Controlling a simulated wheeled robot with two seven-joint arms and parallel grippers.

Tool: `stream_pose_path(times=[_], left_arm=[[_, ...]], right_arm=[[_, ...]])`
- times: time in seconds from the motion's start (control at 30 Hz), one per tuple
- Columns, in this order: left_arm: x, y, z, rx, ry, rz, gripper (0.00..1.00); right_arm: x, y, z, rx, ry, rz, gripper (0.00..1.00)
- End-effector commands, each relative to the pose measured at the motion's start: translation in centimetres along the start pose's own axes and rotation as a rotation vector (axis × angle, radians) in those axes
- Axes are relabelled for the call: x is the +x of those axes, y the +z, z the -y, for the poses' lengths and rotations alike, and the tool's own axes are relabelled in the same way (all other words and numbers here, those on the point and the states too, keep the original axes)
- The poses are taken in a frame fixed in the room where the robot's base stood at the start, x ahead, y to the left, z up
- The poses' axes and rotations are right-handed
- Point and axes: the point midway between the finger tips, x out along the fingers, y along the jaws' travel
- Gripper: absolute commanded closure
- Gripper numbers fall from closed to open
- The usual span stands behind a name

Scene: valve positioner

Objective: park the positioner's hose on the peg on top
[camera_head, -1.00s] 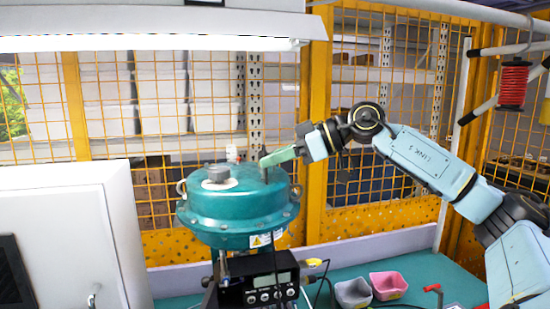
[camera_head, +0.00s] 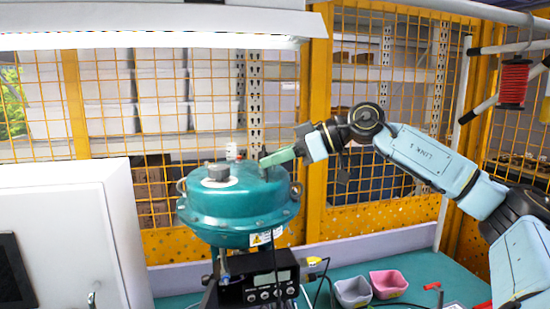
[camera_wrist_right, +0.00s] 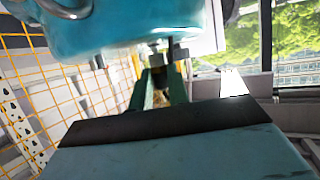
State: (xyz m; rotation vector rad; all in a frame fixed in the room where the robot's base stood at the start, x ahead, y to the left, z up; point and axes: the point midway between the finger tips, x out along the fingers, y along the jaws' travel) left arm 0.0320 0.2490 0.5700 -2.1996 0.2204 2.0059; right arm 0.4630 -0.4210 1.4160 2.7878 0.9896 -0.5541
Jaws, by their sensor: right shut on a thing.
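The positioner (camera_head: 258,284) is a black box with a small display and several buttons, below a round teal actuator housing (camera_head: 238,207). A grey cap (camera_head: 219,172) stands on top of the housing. My right gripper (camera_head: 264,163) is at the right part of the housing top, its fingers pointing left. In the right wrist view, the gripper (camera_wrist_right: 160,92) is shut on a dark hose end (camera_wrist_right: 158,76) with a grey metal nut. The housing fills the upper part of that view. I cannot clearly tell the peg from the hose end, or whether they touch. My left gripper is not in view.
A white cabinet (camera_head: 75,235) stands at the left. A grey bin (camera_head: 352,291) and a pink bin (camera_head: 388,284) sit on the green bench (camera_head: 430,265) at the right. A yellow mesh fence (camera_head: 380,215) stands behind. A red spool (camera_head: 513,84) hangs at the upper right.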

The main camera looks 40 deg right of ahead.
Motion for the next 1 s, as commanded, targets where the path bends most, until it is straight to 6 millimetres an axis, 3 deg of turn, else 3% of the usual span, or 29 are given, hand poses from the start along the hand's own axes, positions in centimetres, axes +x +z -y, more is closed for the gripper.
stream_pose_path(times=[0.6,0.63,0.8,1.0], left_arm=[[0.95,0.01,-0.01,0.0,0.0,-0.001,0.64],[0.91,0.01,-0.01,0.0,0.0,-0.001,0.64],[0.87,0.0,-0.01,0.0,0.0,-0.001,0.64],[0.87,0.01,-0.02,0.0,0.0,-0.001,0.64]], right_arm=[[0.36,0.92,-0.01,-0.001,0.001,0.0,1.0],[0.35,0.89,-0.01,-0.001,0.001,0.0,0.8],[0.34,0.85,-0.01,-0.001,0.001,0.0,0.58],[0.34,0.84,-0.01,-0.001,0.001,0.0,0.57]])
